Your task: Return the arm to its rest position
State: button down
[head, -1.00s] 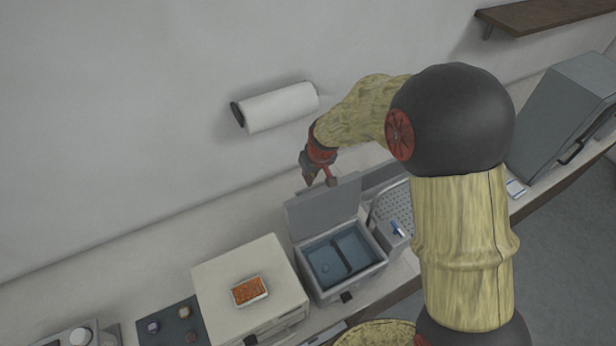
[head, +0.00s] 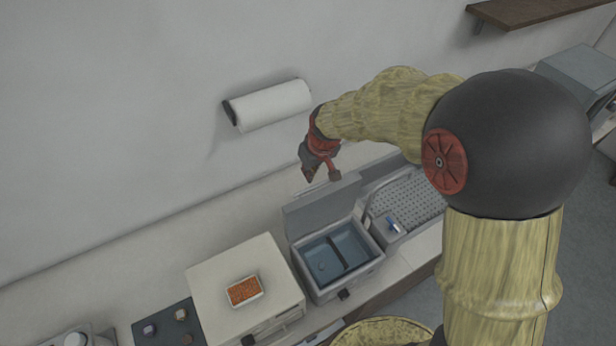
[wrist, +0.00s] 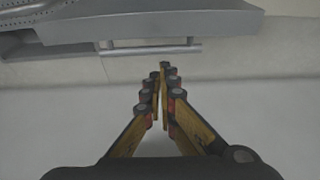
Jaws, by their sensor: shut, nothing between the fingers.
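My arm is raised and bent over the counter. My gripper (head: 321,174) hangs above and behind the open grey lid (head: 322,205) of the mounting press. In the wrist view the fingers of my gripper (wrist: 162,75) are together at the tips, with nothing between them. The gripper is apart from the lid in the wrist view. The grey press box (head: 338,257) stands on the counter with its lid up, showing a bluish inside with a dark divider and a small round piece.
A cream box (head: 220,275) left of the press carries a white tray of orange grains (head: 244,291). A dark mat (head: 165,325) holds small pieces. A paper roll (head: 270,105) hangs on the wall. A sink with a drainer (head: 408,199) lies right of the press.

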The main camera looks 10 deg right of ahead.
jog(key=a+v, duration=0.1)
jog(key=v, duration=0.6)
jog(key=shift+d+r, duration=0.35)
jog(key=shift+d, duration=0.2)
jog(key=shift+s, duration=0.15)
jog(key=shift+s+d+f+m+g, duration=0.15)
jog(key=shift+s+f+m+g, duration=0.1)
jog(key=shift+s+f, duration=0.25)
jog(key=shift+s+d+f+m+g, duration=0.15)
jog(key=shift+s+f+g, duration=0.15)
jog(key=shift+s, duration=0.45)
jog(key=s+d+f+m+t+b, duration=0.1)
jog(key=s+d+b, duration=0.4)
jog(key=s+b, duration=0.5)
jog(key=s+d+f+m+t+h+b, duration=0.1)
jog(key=s+d+f+m+t+b, duration=0.1)
jog(key=s+d+f+b, duration=0.3)
jog(key=s+b, duration=0.4)
jog(key=s, duration=0.3)
jog(key=shift+s+d+f+m+b, duration=0.2)
jog(key=shift+f+m+b, duration=0.05)
jog(key=shift+m+b, duration=0.15)
